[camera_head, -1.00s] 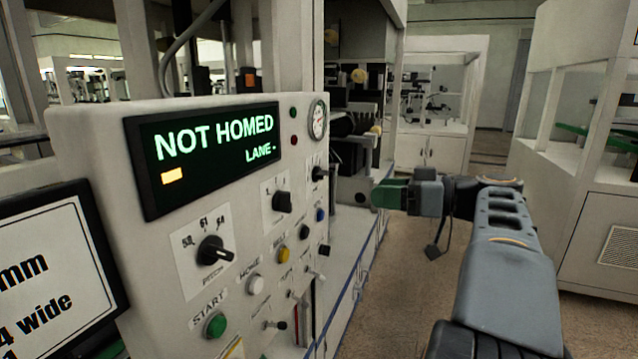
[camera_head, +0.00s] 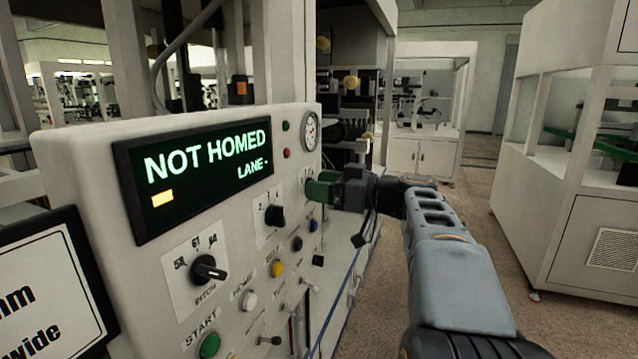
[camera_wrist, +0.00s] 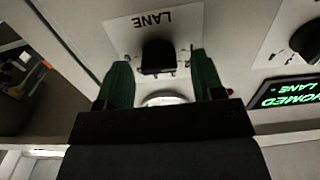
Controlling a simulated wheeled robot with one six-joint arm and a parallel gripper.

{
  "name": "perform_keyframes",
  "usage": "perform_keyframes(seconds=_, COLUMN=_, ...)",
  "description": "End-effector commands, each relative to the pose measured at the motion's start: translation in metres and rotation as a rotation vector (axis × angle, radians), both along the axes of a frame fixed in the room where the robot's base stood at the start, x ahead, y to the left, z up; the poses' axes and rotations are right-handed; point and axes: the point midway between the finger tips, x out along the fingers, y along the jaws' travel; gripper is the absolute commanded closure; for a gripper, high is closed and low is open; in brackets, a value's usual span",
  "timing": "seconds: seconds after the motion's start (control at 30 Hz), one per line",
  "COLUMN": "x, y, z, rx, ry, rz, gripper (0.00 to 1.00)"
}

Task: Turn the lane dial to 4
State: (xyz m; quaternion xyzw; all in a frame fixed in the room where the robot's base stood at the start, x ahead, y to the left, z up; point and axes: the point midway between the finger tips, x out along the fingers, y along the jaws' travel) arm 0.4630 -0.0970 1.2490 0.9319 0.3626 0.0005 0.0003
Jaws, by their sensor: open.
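The lane dial (camera_wrist: 158,56) is a black knob on a white plate marked LANE, seen upside down in the wrist view. My gripper (camera_wrist: 160,66) is open, its green fingers on either side of the knob, apparently not closed on it. In the head view my gripper (camera_head: 318,188) is at the panel's right end and hides most of the lane dial. The dial's pointer setting cannot be read. The display (camera_head: 205,165) reads NOT HOMED and LANE with a dash.
The control panel (camera_head: 75,160) also carries the pitch dial (camera_head: 207,268), another black dial (camera_head: 274,215), a green start button (camera_head: 209,345), a white home button (camera_head: 249,300), toggles and a gauge (camera_head: 310,131). A white cabinet (camera_head: 585,220) stands right, with open floor between.

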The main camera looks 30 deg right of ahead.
Motion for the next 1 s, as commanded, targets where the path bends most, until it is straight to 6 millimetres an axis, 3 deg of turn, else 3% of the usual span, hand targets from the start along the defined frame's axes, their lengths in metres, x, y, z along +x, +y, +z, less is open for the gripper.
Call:
perform_keyframes(seconds=0.4, x=0.0044, y=0.0043, z=-0.0005, rx=0.0, ry=0.001, rz=0.001, gripper=0.38)
perform_keyframes(seconds=0.9, x=0.0042, y=0.0041, z=-0.0004, rx=0.0, ry=0.001, rz=0.0, gripper=0.85)
perform_keyframes(seconds=1.0, x=0.0042, y=0.0041, z=-0.0005, rx=0.001, ry=0.002, rz=0.0, gripper=0.88)
